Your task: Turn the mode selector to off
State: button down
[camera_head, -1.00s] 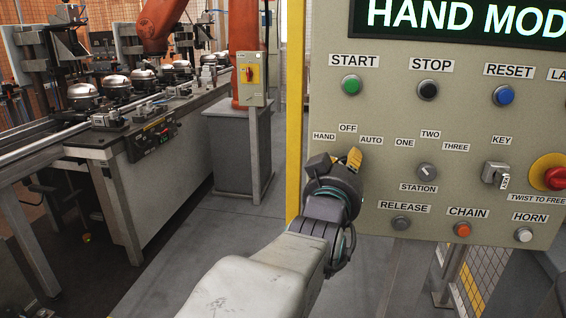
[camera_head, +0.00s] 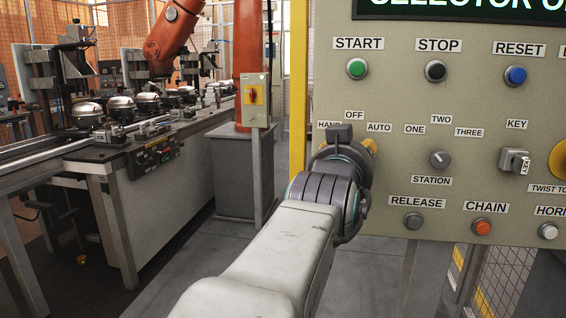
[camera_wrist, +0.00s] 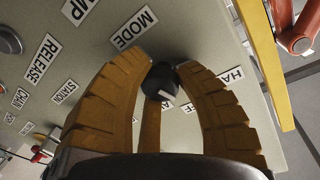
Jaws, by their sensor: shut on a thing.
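The mode selector is a dark knob (camera_wrist: 162,82) with a pale mark, seen in the wrist view between my yellow ribbed fingers. My gripper (camera_wrist: 162,70) is shut on it, with fingers on both sides. In the head view my gripper (camera_head: 353,143) covers the knob, below the HAND, OFF (camera_head: 355,115) and AUTO labels. Which label the knob points to cannot be read there. The display (camera_head: 458,5) at the top right reads "SELECTOR O", cut off by the picture edges.
The grey panel (camera_head: 455,100) carries START, STOP and RESET buttons, a station knob (camera_head: 440,159), a key switch (camera_head: 514,161) and lower buttons. A yellow post (camera_head: 298,110) stands at its left edge. A conveyor bench (camera_head: 165,200) and orange robot (camera_head: 172,35) are further left.

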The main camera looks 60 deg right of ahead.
jog(key=shift+r, duration=0.15)
jog(key=c, duration=0.9)
grip_release()
jog(key=shift+w, duration=0.1)
jog(key=shift+a, duration=0.1)
jog(key=a, duration=0.4)
jog(key=s+a, duration=0.1)
jog(key=a, duration=0.2)
jog(key=s+a, duration=0.1)
jog(key=a, duration=0.3)
jog(key=shift+a+r, duration=0.25)
jog(key=shift+a, duration=0.1)
jog(key=shift+o, duration=0.4)
